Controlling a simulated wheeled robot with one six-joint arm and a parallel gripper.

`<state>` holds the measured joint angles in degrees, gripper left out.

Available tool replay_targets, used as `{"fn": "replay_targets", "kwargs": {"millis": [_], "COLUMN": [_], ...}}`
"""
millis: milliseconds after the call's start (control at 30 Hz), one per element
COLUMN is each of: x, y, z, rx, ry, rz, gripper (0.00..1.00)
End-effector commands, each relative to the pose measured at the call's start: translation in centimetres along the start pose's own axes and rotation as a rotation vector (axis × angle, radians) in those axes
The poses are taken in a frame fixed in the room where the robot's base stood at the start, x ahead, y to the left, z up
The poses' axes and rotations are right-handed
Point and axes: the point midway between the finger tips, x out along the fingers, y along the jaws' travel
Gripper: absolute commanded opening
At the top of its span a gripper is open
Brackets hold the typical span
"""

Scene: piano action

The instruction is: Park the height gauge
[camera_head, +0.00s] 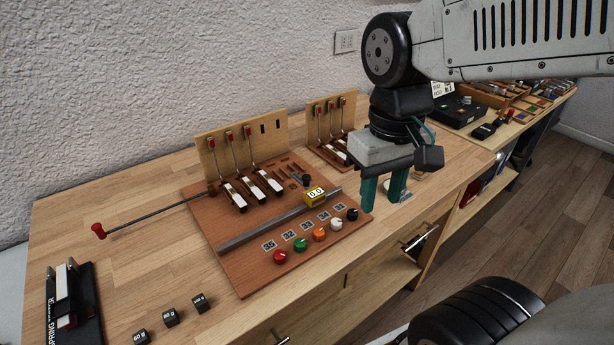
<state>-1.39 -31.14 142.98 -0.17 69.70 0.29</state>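A yellow block marked "0.0" (315,195), which looks like the height gauge, sits on the grey metal rail (262,227) of the brown board, near the rail's right end. A dark knob (306,180) stands just behind it. My gripper (383,202) is to the right of the yellow block, over the board's right edge. Its two teal fingers point down and are apart, with nothing visible between them. The gripper and the yellow block are not touching. I cannot tell how high the fingertips are above the table.
Red-headed hammers (231,150) and white keys (235,195) stand on the board. Several coloured knobs (301,244) line its front beside number labels. A long red-tipped rod (155,215) sticks out left. Small black weights (170,317) lie front left. A second key stand (331,125) is behind.

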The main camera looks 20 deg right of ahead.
Motion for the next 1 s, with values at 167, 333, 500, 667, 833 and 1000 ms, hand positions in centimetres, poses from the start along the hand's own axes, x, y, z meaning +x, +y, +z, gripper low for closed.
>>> {"fn": "replay_targets", "kwargs": {"millis": [167,333,500,667,833,1000], "x": [1.3,3.2,5.2,5.1,5.8,8.6], "y": [-0.6,-1.3,-1.9,-2.2,-2.2,-2.2], "z": [-6.3,-13.0,-18.8,-23.0,-23.8,-23.8], "rx": [-0.021,-0.039,-0.052,-0.056,-0.057,-0.056], "ry": [-0.073,-0.095,-0.077,-0.009,0.026,0.023], "rz": [0.0,0.0,-0.001,-0.003,-0.003,-0.003], "gripper": [0.36,0.36,0.36,0.36,0.36,0.36]}}
